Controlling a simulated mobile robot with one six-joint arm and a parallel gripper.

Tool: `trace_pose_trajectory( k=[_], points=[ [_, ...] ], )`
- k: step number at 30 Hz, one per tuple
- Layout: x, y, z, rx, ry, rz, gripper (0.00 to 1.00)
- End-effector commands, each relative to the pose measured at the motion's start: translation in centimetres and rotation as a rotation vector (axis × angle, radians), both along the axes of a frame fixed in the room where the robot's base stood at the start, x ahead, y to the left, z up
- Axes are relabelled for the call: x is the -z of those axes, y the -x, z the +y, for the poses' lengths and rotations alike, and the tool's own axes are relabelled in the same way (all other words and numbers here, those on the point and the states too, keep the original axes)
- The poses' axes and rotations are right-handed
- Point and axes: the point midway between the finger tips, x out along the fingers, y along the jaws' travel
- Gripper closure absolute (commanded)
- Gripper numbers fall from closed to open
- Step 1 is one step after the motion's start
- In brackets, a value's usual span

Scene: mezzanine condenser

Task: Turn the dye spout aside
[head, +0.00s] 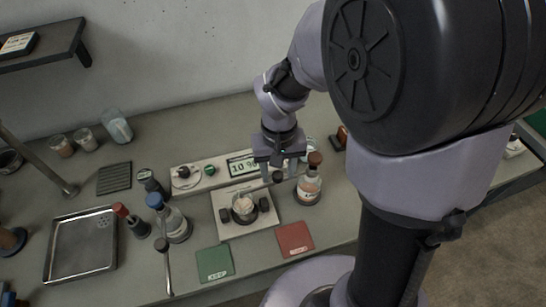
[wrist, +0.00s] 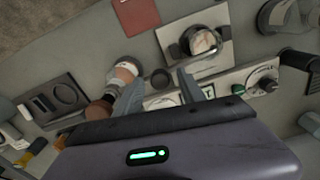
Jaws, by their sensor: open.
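My gripper (head: 280,166) is open, pointing down above the bench, in front of the panel with the display. In the wrist view its two fingers (wrist: 160,90) stand apart with nothing held between them. A small dark round knob (head: 277,177) shows just below the fingers; it also shows in the wrist view (wrist: 160,78), just beyond the gap between the fingertips. It may belong to the dye spout, but I cannot make out the spout's shape. A pale square plate (head: 228,230) carries a round cup (head: 243,206) in a dark holder, left of the gripper.
A brown-capped bottle (head: 309,187) stands close right of the gripper. Behind are the display panel (head: 185,184) and its green knob (head: 210,170). Green (head: 215,263) and red (head: 295,240) pads lie in front. A blue-capped bottle (head: 176,225) and metal tray (head: 80,250) are left.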

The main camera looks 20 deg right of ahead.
Motion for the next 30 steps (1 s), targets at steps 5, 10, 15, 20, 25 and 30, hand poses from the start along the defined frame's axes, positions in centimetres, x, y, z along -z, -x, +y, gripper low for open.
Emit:
trace_pose_trajectory(
  k=[5, 10, 15, 20, 25, 30],
  points=[
    [0.03, 0.01, 0.0, 0.001, 0.0, 0.0, 0.53],
    [0.01, 0.01, 0.01, 0.001, 0.0, 0.0, 0.73],
    [0.01, 0.01, 0.0, 0.0, 0.0, 0.0, 1.0],
    [0.0, 0.01, 0.01, 0.001, 0.0, 0.0, 1.0],
    [0.0, 0.01, 0.01, 0.001, 0.0, 0.0, 1.0],
    [-0.01, 0.0, 0.01, 0.001, 0.0, 0.0, 1.0]
  ],
)
